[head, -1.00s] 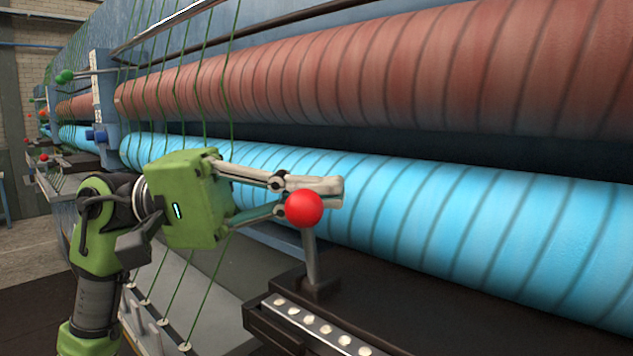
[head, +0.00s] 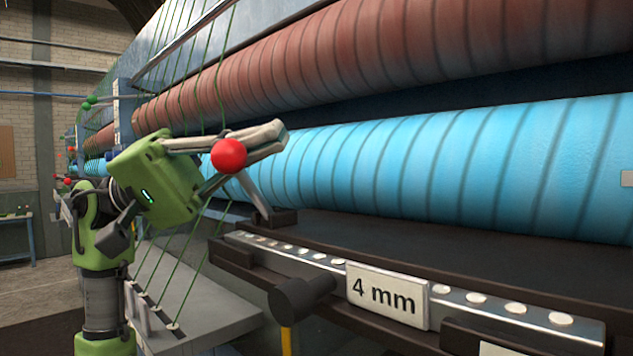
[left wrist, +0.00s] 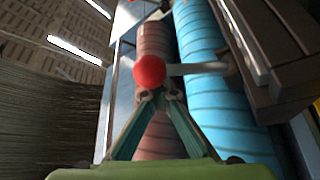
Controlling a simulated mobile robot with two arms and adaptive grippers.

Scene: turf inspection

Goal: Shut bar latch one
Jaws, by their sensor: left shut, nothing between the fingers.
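The latch is a grey lever (head: 252,188) with a red ball knob (head: 229,155), rising from a dark block (head: 275,217) on the machine's front ledge. The lever leans to the left in the head view. My left gripper (head: 272,143) is shut and empty, beside the ball, which hides part of its fingers. In the left wrist view the red ball (left wrist: 150,70) sits just beyond the closed fingertips (left wrist: 159,97), with the lever (left wrist: 198,68) running right from it. I cannot tell if they touch. My right gripper is not in view.
A blue striped roller (head: 430,165) and a red-brown roller (head: 400,60) run behind the ledge. A studded metal rail (head: 480,303) with a "4 mm" plate (head: 388,296) and a dark knob (head: 300,299) lie in front. Green strands (head: 190,265) hang beside my left arm.

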